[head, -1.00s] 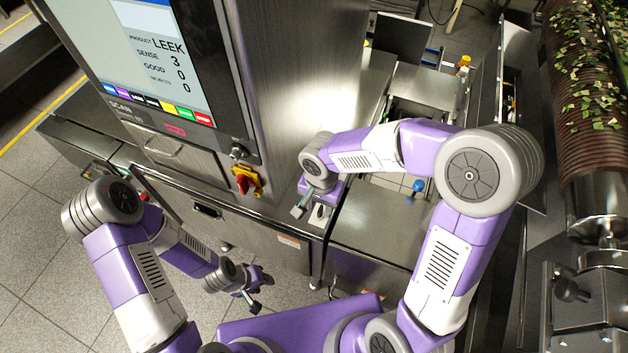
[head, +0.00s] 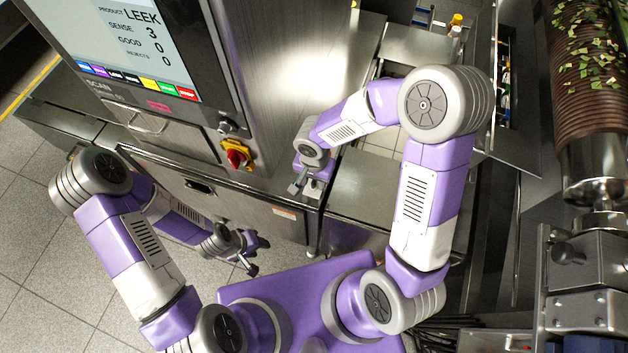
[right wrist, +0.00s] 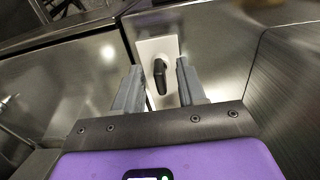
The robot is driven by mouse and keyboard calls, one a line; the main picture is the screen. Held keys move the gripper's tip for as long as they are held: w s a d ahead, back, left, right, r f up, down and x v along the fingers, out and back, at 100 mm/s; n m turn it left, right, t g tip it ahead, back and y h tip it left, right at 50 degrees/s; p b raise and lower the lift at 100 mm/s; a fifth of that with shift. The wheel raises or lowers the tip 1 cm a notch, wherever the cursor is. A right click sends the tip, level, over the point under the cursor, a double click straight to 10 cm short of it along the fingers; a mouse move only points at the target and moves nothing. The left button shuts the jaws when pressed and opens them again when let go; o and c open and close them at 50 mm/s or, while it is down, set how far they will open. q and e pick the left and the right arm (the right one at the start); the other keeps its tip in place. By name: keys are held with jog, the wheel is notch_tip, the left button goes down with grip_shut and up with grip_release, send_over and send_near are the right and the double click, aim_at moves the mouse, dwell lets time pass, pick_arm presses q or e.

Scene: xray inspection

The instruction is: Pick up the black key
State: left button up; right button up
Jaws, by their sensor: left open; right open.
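The black key (right wrist: 160,76) stands out from a pale plate (right wrist: 149,46) on the metal surface in the right wrist view. My right gripper (right wrist: 154,82) is open, with one finger on each side of the key; whether either finger touches it I cannot tell. In the head view my right gripper (head: 304,188) is at the machine's front right edge, and the key is not clearly visible there. My left gripper (head: 250,256) is open and empty, low in front of the machine cabinet.
The inspection machine's screen (head: 140,42) stands at upper left, with a red and yellow switch (head: 236,156) below it. A metal surface (head: 362,200) lies right of my right gripper.

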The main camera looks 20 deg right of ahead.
grip_shut()
notch_tip(320, 180, up, 10)
jog(key=shift+r+p, duration=0.1)
jog(key=shift+p, duration=0.3)
jog(key=c, duration=0.6)
grip_release()
grip_shut()
